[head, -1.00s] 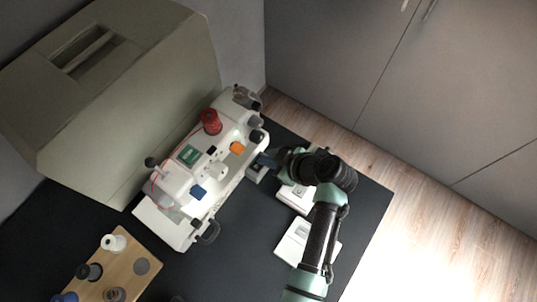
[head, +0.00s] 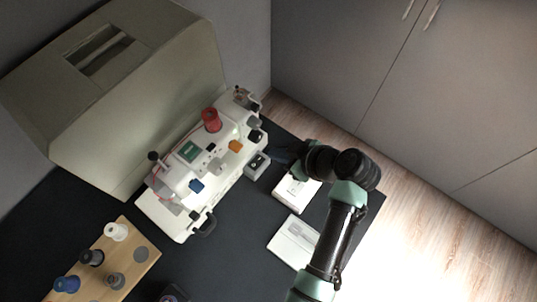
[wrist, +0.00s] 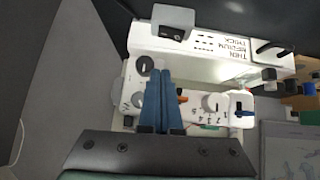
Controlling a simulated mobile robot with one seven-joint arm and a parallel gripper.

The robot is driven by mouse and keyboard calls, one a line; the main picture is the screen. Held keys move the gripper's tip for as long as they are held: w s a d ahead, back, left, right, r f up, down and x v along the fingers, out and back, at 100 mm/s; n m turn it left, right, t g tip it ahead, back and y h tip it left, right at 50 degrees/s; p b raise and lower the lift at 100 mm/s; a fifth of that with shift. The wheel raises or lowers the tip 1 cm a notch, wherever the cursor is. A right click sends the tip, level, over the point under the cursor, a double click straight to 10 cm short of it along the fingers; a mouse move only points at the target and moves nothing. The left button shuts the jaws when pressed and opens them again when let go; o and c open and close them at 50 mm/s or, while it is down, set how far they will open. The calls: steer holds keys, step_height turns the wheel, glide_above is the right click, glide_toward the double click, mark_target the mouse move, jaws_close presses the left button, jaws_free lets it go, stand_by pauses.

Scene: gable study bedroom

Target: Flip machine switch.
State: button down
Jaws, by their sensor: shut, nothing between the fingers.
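The machine is a white sewing machine (head: 180,195) with a red spool (head: 211,119) on top; its white body (wrist: 205,55) fills the middle of the wrist view, with dials, a grey knob (wrist: 213,102) and a slot-like dark control (wrist: 240,106). A small grey box (head: 256,166) with a dark top detail sits against its near right side.
A large olive machine cover (head: 150,90) stands behind the machine. A wooden spool board (head: 130,262) lies at lower left. A white box (head: 293,192) and a white booklet (head: 293,240) lie on the dark table beneath and beside my arm. Grey cabinets (head: 340,60) stand beyond.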

steer(key=v, duration=0.4)
steer(key=shift+w+d+r, duration=0.15)
steer(key=shift+d+r, duration=0.1)
steer(key=shift+w, duration=0.1)
